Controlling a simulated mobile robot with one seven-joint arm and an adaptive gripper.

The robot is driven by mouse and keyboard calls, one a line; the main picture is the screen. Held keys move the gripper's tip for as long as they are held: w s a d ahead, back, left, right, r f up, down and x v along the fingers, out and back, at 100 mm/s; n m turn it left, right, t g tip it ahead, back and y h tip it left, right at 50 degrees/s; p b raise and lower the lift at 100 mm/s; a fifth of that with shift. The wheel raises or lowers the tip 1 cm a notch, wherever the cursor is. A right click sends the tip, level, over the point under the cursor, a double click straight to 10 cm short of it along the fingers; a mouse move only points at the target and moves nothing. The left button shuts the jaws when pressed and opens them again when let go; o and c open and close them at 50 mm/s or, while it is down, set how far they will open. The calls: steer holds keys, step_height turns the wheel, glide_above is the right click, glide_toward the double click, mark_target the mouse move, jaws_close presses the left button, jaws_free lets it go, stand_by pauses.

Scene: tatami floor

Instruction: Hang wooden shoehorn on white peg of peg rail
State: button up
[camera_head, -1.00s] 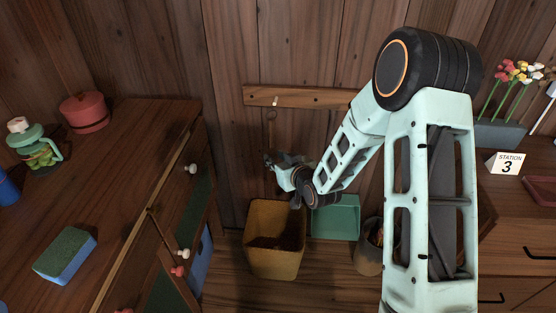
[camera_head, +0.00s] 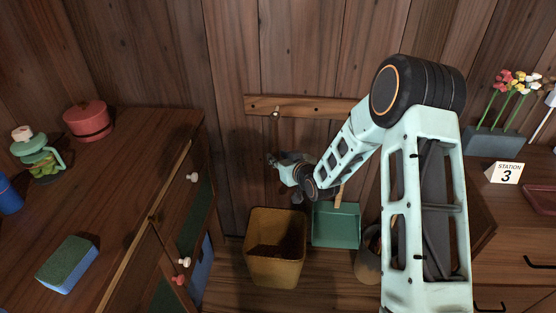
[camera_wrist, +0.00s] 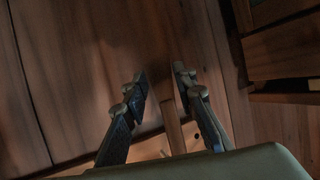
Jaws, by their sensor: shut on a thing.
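The wooden peg rail (camera_head: 318,107) is fixed across the plank wall, with a small white peg (camera_head: 275,112) near its left end. My gripper (camera_head: 272,160) is below the peg, above the tan bin. In the wrist view my gripper (camera_wrist: 161,72) has its two dark fingers on either side of a narrow brown wooden strip, the shoehorn (camera_wrist: 172,128). My gripper is shut on it. In the head view the shoehorn is too dark and thin to make out clearly. I cannot tell whether it touches the peg.
A tan bin (camera_head: 262,269) and a teal dustpan-like tray (camera_head: 325,236) stand below the rail. A wooden cabinet (camera_head: 140,150) with knobs is at left. My arm hides the rail's right part.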

steer(key=shift+w+d+f+b, duration=0.1)
steer(key=shift+w+f+b, duration=0.1)
steer(key=shift+w, duration=0.7)
steer(key=shift+w+a+f+b, duration=0.1)
steer(key=shift+w+f+b, duration=0.1)
steer(key=shift+w, duration=0.75)
steer(key=shift+w+d+f+b, duration=0.1)
steer(key=shift+w+f+b, duration=0.1)
steer(key=shift+w, duration=0.7)
steer(key=o, duration=1.1)
